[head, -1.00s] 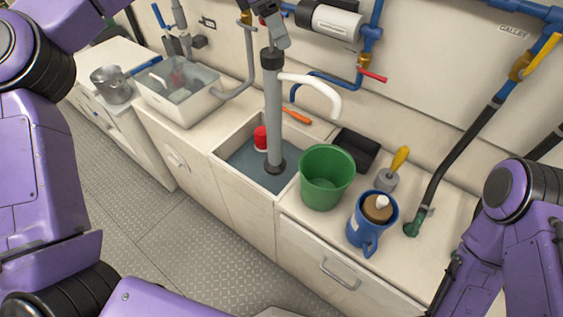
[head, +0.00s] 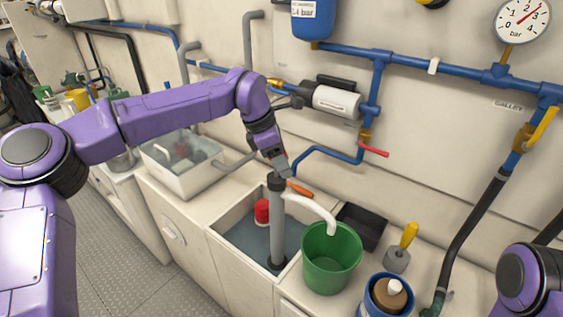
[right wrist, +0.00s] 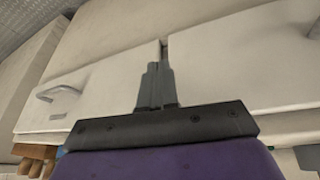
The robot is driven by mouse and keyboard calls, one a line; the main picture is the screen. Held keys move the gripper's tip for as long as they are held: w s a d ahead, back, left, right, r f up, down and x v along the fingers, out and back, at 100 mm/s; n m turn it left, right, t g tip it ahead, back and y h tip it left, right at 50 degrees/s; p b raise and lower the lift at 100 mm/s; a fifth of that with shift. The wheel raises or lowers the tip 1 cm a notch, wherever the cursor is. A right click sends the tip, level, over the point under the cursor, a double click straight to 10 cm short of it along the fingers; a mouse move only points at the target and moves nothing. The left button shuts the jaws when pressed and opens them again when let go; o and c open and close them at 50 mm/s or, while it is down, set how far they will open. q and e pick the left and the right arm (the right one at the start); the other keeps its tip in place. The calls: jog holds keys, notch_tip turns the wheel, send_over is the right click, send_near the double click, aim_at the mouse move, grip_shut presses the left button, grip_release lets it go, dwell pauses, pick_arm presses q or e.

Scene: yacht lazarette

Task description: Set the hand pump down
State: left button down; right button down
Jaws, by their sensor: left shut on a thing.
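The hand pump (head: 277,225) is a grey upright tube with a black collar, a black foot and a white curved spout. It stands upright in the sink (head: 213,234), its foot low in the water; I cannot tell if it touches the bottom. The spout's end is over the green bucket (head: 328,270) at rim height. My left gripper (head: 277,169) is shut on the pump's top. My right gripper shows in the right wrist view (right wrist: 157,78), its fingers together and empty, in front of the pale cabinet fronts.
A red-capped container (head: 262,212) stands in the sink beside the pump. A white bin (head: 190,178) stands left. Blue pipes run along the wall behind.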

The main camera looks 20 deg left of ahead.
pick_arm(q)
jog(key=shift+w+f, duration=0.1)
jog(key=shift+f, duration=0.05)
jog(key=shift+c, duration=2.1)
grip_release()
jog(key=shift+f, duration=0.1)
jog(key=b+v, duration=0.1)
jog(key=v, duration=1.1)
